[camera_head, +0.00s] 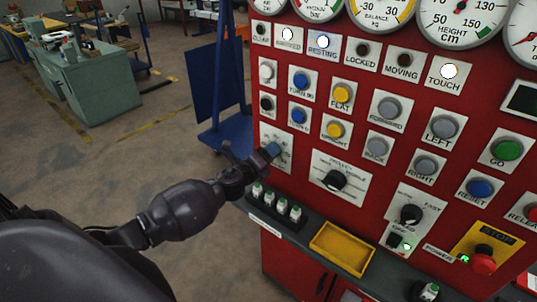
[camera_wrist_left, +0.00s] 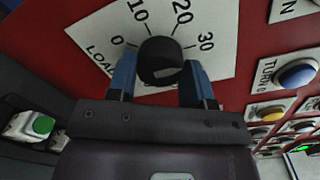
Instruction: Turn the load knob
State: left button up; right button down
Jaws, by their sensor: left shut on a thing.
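The load knob (camera_wrist_left: 160,60) is a round black knob on a white plate (camera_wrist_left: 222,30) marked LOAD, with a scale reading 0, 10, 20 and 30. My left gripper (camera_wrist_left: 159,78) has its blue fingers on opposite sides of the knob and is shut on it. The knob's pointer direction cannot be made out. In the head view my left gripper (camera_head: 272,150) reaches the load plate (camera_head: 292,160) at the panel's left edge. There the gripper mostly hides the knob. My right gripper is not in view.
The red panel (camera_head: 300,92) carries other knobs, coloured buttons, lamps and gauges along its top. A ledge below holds green-topped white pieces (camera_head: 282,206) and a yellow tray (camera_head: 342,247).

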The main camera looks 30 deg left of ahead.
pick_arm(q)
jog(key=o, duration=0.9)
jog(key=s, duration=1.1)
jog(key=shift+a+r, duration=0.2)
jog(key=shift+a, duration=0.05)
jog(key=shift+w, duration=0.1)
jog(key=s+d+f+n+g, duration=0.2)
jog(key=s+f+n, duration=0.3)
jog(key=n, duration=0.3)
jog(key=s+d+f+n+g, duration=0.2)
jog(key=s+d+f+n, duration=0.3)
jog(key=s+f+n, duration=0.1)
jog(key=s+d+f+n+g+y, duration=0.1)
jog(key=s+d+f+n, duration=0.2)
jog(key=n, duration=0.7)
jog(key=shift+s+d+f+g, duration=0.15)
jog(key=shift+s+f, duration=0.3)
jog(key=shift+s, duration=0.3)
jog(key=shift+s+d+f+g, duration=0.1)
jog(key=shift+s+f, duration=0.4)
jog(key=shift+s, duration=0.25)
jog(key=shift+s+d+f+g, duration=0.15)
jog(key=shift+s+f, duration=0.3)
jog(key=shift+s, duration=0.3)
